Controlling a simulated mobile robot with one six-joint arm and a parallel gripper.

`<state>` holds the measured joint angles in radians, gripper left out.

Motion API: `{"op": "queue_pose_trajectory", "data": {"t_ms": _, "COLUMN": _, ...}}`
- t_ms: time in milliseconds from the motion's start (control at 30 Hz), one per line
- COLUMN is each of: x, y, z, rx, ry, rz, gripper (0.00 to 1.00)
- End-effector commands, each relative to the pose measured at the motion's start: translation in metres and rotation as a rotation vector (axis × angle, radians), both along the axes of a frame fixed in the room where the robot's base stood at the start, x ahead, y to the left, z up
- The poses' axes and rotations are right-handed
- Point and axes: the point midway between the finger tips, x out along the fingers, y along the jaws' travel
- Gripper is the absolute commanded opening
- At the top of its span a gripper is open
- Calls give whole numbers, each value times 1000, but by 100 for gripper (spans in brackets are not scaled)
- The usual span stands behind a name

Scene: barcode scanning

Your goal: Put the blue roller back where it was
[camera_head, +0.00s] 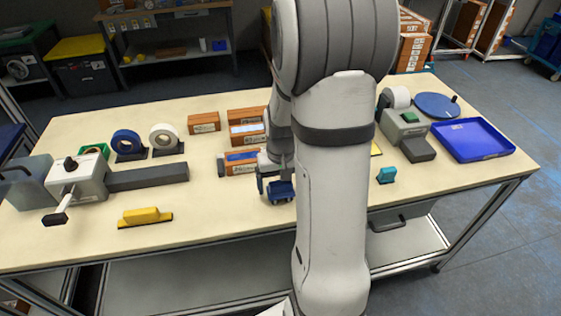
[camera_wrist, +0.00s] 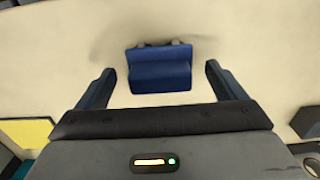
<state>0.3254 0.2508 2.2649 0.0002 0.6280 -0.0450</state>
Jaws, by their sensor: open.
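The blue roller (camera_head: 281,191) rests on the light table top, just below my gripper (camera_head: 273,178) and near the middle of the front part of the table. In the wrist view the blue roller (camera_wrist: 160,70) lies between the two dark fingers of my gripper (camera_wrist: 159,72), with a visible gap on each side. My gripper is open and holds nothing. In the head view my arm hides part of the table behind and to the right of the roller.
Small brown boxes (camera_head: 204,122) stand behind my gripper. A yellow-handled tool (camera_head: 144,216) and a grey machine (camera_head: 80,182) are at left. A teal object (camera_head: 386,175), a grey device (camera_head: 403,128) and a blue tray (camera_head: 474,140) are at right. Bare table lies left of the roller.

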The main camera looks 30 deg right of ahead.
Motion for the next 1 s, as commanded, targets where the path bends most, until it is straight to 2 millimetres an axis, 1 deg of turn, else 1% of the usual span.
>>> {"op": "queue_pose_trajectory", "data": {"t_ms": 33, "x": 2, "y": 0, "z": 14, "rx": -2, "ry": -8, "rz": 0, "gripper": 90}}
{"op": "queue_pose_trajectory", "data": {"t_ms": 100, "x": 1, "y": 0, "z": 31, "rx": -2, "ry": -8, "rz": 0, "gripper": 90}}
{"op": "queue_pose_trajectory", "data": {"t_ms": 200, "x": 1, "y": 0, "z": 53, "rx": -2, "ry": -6, "rz": 1, "gripper": 90}}
{"op": "queue_pose_trajectory", "data": {"t_ms": 300, "x": 1, "y": 0, "z": 70, "rx": -2, "ry": -6, "rz": 1, "gripper": 90}}
{"op": "queue_pose_trajectory", "data": {"t_ms": 400, "x": 1, "y": 0, "z": 83, "rx": -1, "ry": -4, "rz": 1, "gripper": 90}}
{"op": "queue_pose_trajectory", "data": {"t_ms": 567, "x": -1, "y": 4, "z": 95, "rx": -2, "ry": -9, "rz": 8, "gripper": 90}}
{"op": "queue_pose_trajectory", "data": {"t_ms": 667, "x": -10, "y": 19, "z": 107, "rx": -10, "ry": -32, "rz": 36, "gripper": 90}}
{"op": "queue_pose_trajectory", "data": {"t_ms": 767, "x": -27, "y": 43, "z": 125, "rx": -22, "ry": -76, "rz": 82, "gripper": 90}}
{"op": "queue_pose_trajectory", "data": {"t_ms": 900, "x": -61, "y": 78, "z": 146, "rx": -34, "ry": -148, "rz": 158, "gripper": 90}}
{"op": "queue_pose_trajectory", "data": {"t_ms": 1000, "x": -85, "y": 97, "z": 154, "rx": -39, "ry": -194, "rz": 207, "gripper": 90}}
